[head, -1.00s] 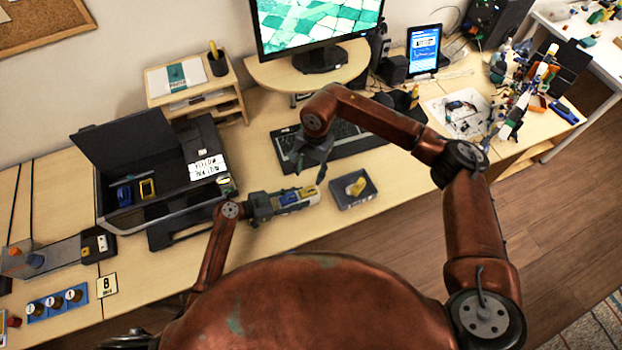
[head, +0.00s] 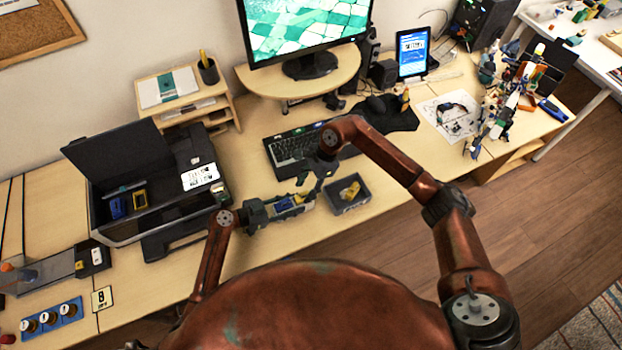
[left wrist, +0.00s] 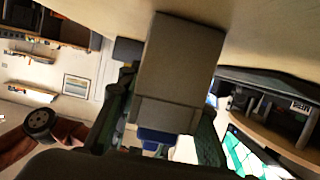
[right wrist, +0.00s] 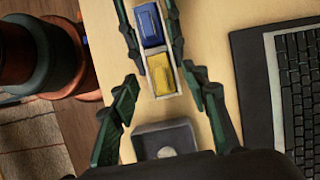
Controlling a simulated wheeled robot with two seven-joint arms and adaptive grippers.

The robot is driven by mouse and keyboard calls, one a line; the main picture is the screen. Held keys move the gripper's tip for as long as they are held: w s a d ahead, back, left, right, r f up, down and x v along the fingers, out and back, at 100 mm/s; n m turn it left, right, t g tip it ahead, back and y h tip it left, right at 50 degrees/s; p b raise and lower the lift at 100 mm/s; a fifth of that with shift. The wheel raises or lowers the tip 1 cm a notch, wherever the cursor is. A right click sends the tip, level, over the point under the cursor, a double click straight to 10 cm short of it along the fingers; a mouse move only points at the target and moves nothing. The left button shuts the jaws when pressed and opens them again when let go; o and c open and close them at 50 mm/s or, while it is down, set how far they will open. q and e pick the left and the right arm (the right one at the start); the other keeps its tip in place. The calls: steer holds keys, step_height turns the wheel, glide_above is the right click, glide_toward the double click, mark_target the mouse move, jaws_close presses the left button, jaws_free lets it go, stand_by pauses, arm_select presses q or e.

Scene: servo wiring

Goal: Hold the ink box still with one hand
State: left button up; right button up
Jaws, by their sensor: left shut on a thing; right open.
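The ink box (head: 289,206) is a small pale open box above the desk in the head view. My left gripper (head: 283,208) is shut on it. The right wrist view shows a blue cartridge (right wrist: 150,25) and a yellow cartridge (right wrist: 161,74) lying in the box (right wrist: 179,75), with the left fingers along both sides. The left wrist view shows the box's plain grey outside (left wrist: 180,60). My right gripper (right wrist: 160,92) is open, its fingers apart on either side of the box's yellow end. In the head view the right gripper (head: 308,180) is just above the box.
A dark tray (head: 338,207) with yellow pieces (head: 350,190) stands just right of the box. An open printer (head: 150,215) with blue and yellow cartridges inside stands left. The keyboard (head: 290,150) lies behind. The front desk edge is close to both arms.

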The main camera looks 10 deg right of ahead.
mark_target(303, 193)
steer(key=shift+x, duration=1.5)
steer(key=shift+c, duration=0.7)
jaws_close()
